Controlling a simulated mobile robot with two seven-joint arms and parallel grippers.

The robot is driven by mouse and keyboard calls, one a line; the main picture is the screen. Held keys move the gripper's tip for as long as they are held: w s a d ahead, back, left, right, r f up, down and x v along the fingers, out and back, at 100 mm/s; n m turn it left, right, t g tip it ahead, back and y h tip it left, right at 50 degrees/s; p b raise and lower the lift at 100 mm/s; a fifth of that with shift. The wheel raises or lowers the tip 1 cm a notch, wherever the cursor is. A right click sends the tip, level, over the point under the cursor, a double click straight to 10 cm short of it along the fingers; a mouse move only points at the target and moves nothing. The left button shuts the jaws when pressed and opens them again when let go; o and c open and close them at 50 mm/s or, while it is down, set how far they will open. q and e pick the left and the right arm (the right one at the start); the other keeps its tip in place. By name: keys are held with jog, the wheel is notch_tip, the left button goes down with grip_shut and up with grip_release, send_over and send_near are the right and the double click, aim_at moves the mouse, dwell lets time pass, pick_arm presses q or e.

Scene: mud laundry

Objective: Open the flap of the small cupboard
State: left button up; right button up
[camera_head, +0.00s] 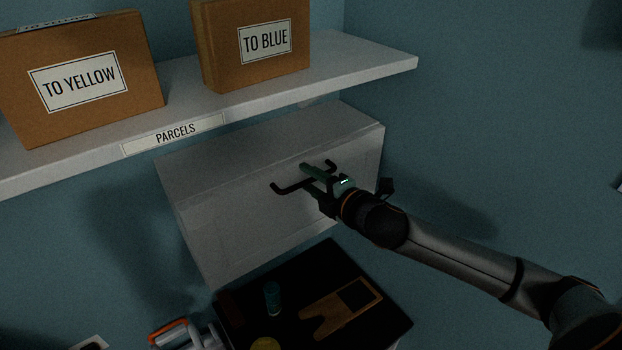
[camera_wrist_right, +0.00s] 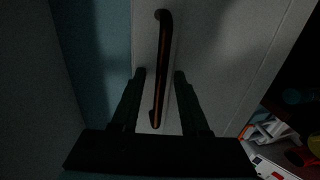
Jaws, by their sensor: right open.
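The small cupboard (camera_head: 215,205) is a pale box on the wall below the shelf. Its front flap looks closed. A dark bar handle (camera_head: 284,189) with bent ends is on the flap; the handle also shows in the right wrist view (camera_wrist_right: 161,60). My right gripper (camera_head: 311,180) is open at the handle. In the right wrist view, the bar runs lengthwise through the gap between the two fingertips (camera_wrist_right: 160,76), and the jaws are not closed on it. I cannot tell whether a finger touches the bar. My left gripper is out of view.
A white shelf (camera_head: 370,73) labelled PARCELS hangs just above the cupboard, with a "TO YELLOW" box (camera_head: 130,95) and a "TO BLUE" box (camera_head: 225,65) on it. Below is a dark surface (camera_head: 385,325) with several small items. Blue wall lies bare at right.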

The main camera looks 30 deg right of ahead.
jog(key=shift+c, duration=0.3)
grip_shut()
dwell(1.1)
